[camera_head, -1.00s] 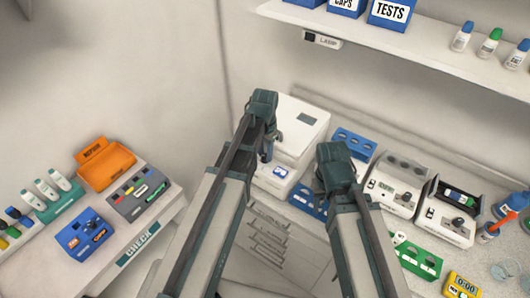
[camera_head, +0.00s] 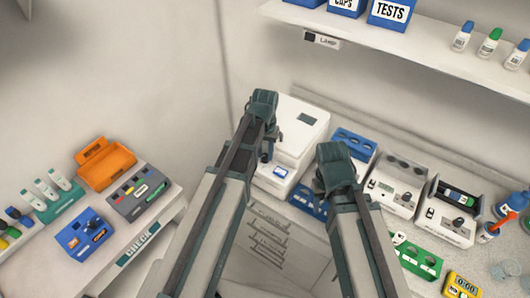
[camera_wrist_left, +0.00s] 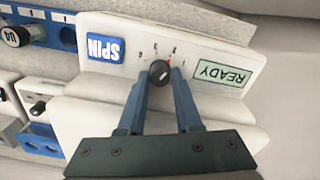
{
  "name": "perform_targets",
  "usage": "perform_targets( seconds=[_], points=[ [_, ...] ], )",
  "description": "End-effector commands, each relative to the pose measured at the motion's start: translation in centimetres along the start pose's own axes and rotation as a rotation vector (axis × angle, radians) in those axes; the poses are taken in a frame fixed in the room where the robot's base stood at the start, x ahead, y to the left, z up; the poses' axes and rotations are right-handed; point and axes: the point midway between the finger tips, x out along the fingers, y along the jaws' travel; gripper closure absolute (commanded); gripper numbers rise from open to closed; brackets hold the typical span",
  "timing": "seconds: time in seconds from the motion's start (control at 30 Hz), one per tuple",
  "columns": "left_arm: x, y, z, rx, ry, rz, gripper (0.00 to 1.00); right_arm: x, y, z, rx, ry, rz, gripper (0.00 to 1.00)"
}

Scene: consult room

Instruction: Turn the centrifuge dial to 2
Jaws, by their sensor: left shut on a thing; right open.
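The centrifuge (camera_head: 302,118) is a white box behind my left gripper (camera_head: 276,136) in the head view. In the left wrist view its sloped front panel (camera_wrist_left: 105,78) shows a small black dial (camera_wrist_left: 159,72), a blue SPIN button (camera_wrist_left: 105,48) and a green READY display (camera_wrist_left: 222,73). Small figures ring the dial; the view is turned and they are hard to read. A red mark shows at the dial's upper right edge. My left gripper is shut on the dial, one finger on each side. My right gripper (camera_head: 327,176) is open and empty, apart from the centrifuge.
A blue rack (camera_head: 353,142) and two white devices (camera_head: 395,186) stand to the right on the bench. A shelf (camera_head: 420,50) with blue boxes and bottles hangs above. A side table at left holds an orange box (camera_head: 106,165) and several small items.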

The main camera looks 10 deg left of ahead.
Motion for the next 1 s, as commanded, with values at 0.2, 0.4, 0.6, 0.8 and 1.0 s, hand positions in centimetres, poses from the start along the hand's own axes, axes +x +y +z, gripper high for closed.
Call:
perform_targets(
  seconds=[0.2,0.4,0.6,0.8,1.0],
  points=[
    [0.01,0.0,0.01,-0.068,0.0,0.0,1.0,0.01,0.0,0.0,0.0,0.0,0.0,0.5],
    [0.01,0.0,0.01,-0.089,0.0,0.0,1.0,0.01,0.0,0.0,0.0,0.0,0.0,0.5],
    [0.01,0.0,0.02,-0.09,0.0,0.0,1.0,0.01,0.0,0.0,0.0,0.0,0.0,0.5],
    [0.01,0.0,0.02,-0.089,0.0,0.0,0.54,0.01,0.0,0.0,0.0,0.0,0.0,0.5],
    [0.01,0.03,-0.01,-0.089,0.0,0.001,0.37,0.01,0.0,0.0,0.0,0.0,0.0,0.5]
  ],
)
